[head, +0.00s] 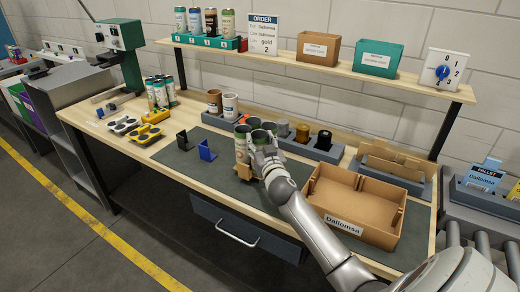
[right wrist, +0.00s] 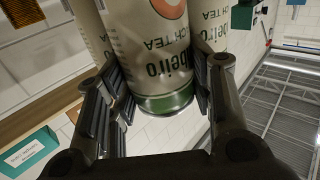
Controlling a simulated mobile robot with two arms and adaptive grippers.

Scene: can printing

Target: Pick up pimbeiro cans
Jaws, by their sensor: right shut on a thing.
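Cream-and-green pimbeiro cans (head: 241,146) stand in a tight group over the dark work mat, with a small brown piece (head: 243,173) at their foot. My right gripper (head: 263,152) reaches the group from the right. In the right wrist view its fingers (right wrist: 158,92) are closed on both sides of one can (right wrist: 150,58), whose label ends in "beiro" and appears upside down. Two more cans show behind it, at its left (right wrist: 92,35) and right (right wrist: 210,35). The gripper hides part of the group in the head view. My left gripper is out of view.
An open cardboard box (head: 342,224) labelled "Dallomsa" stands right of my right arm. Blue (head: 207,151) and black (head: 184,141) brackets stand on the mat's left. Other cans (head: 160,94) stand at the back left. A shelf (head: 300,66) overhangs the back. The mat's left front is clear.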

